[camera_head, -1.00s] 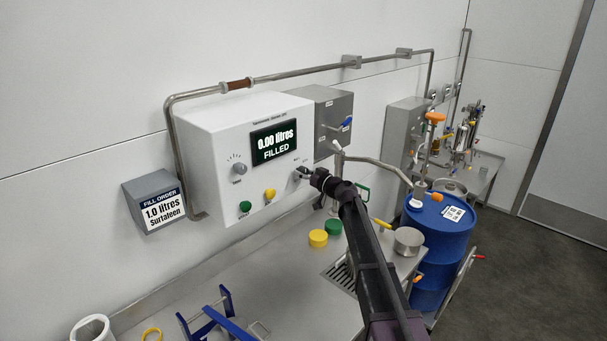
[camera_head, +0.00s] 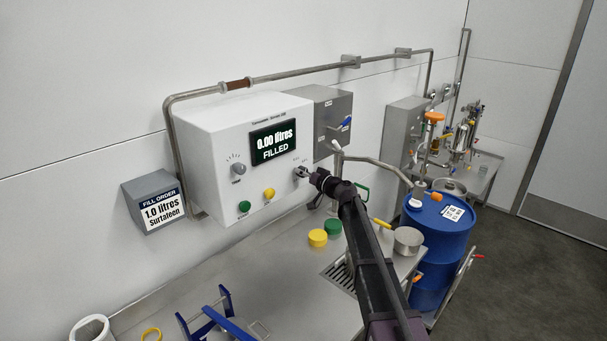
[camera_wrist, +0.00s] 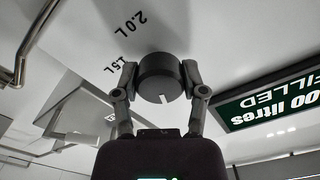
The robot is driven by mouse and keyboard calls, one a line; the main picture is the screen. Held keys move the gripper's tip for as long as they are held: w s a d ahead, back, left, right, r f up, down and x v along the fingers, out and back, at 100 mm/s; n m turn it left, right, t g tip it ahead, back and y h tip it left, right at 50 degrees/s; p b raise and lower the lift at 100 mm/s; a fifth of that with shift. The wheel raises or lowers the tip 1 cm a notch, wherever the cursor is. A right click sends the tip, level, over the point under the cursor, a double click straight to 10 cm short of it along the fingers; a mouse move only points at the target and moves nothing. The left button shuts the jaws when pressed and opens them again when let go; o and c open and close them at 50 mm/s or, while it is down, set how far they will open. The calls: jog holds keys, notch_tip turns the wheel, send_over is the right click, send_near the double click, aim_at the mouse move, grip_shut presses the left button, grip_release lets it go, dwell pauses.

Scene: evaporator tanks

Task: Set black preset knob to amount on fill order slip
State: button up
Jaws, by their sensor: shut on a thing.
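The black preset knob (camera_wrist: 161,79) is on the white control box (camera_head: 215,175). My gripper (camera_wrist: 158,84) is shut on it, one finger on each side. The knob's white mark points toward the bottom of the wrist view, slightly right. The labels 2.0 L and a partly hidden one ending in .5 L show at upper left there; other labels are hidden. In the head view my gripper (camera_head: 304,173) is at the box's lower right and covers the knob. The fill order slip (camera_head: 163,212), on a grey holder at left, reads 1.0 litres Surtaleen.
The box's display (camera_head: 273,144) reads 0.00 litres FILLED. A grey knob (camera_head: 238,169), a green button (camera_head: 244,207) and a yellow button (camera_head: 268,194) are left of my gripper. A bent pipe (camera_head: 375,162) and blue drum (camera_head: 440,240) stand right.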

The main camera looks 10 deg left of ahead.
jog(key=m, duration=0.3)
jog(key=shift+a+m, duration=0.1)
jog(key=shift+m, duration=0.3)
jog(key=m, duration=0.4)
dwell(0.3)
jog(key=o, duration=1.1)
jog(key=shift+o, duration=0.2)
jog(key=v, duration=1.2)
jog(key=shift+s, duration=0.1)
